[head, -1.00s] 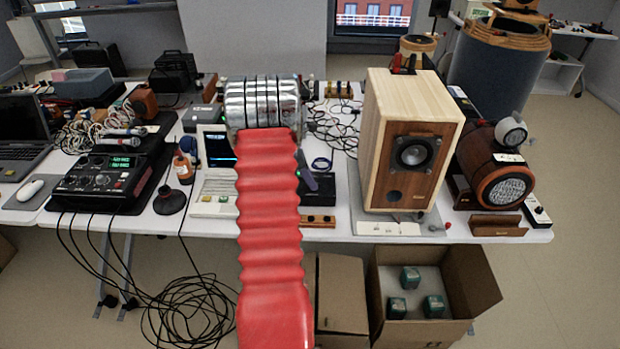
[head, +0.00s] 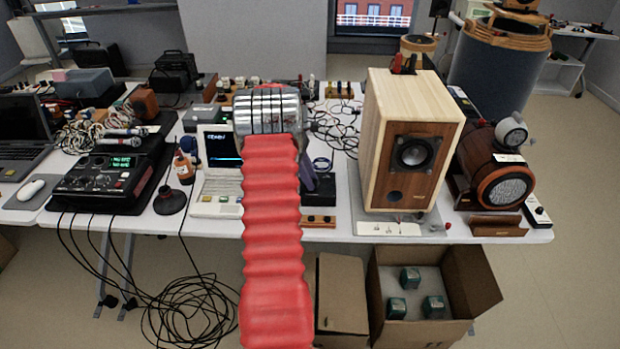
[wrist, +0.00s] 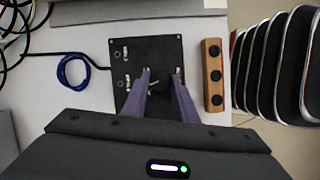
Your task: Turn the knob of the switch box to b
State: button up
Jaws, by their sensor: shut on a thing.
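The switch box (wrist: 146,48) is a flat black box with small white marks in the wrist view, too small to read. Its dark round knob (wrist: 158,80) sits between the two purple fingers of my gripper (wrist: 160,88), which are shut on it. The fingers hide parts of the knob and box, so I cannot tell which mark it points to. In the head view the dark switch box (head: 320,192) shows partly, right of my red arm sleeve. One purple finger of my gripper (head: 307,172) shows beside the sleeve; the knob is hidden there.
A wooden block with three black knobs (wrist: 213,75) lies right of the box. A blue cable coil (wrist: 74,72) lies left. A white laptop (head: 217,205) stands left of my arm, and a large wooden speaker (head: 385,140) right. Open cartons (head: 395,330) stand below the table edge.

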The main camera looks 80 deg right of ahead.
jog(key=shift+d+m+y, duration=0.15)
jog(key=shift+m+y, duration=0.45)
jog(key=shift+m, duration=1)
jog(key=o, duration=1)
jog(key=shift+o, duration=0.2)
jog(key=v, duration=1.3)
jog(key=shift+r, duration=0.4)
jog(key=shift+d, duration=0.1)
jog(key=shift+m, duration=0.3)
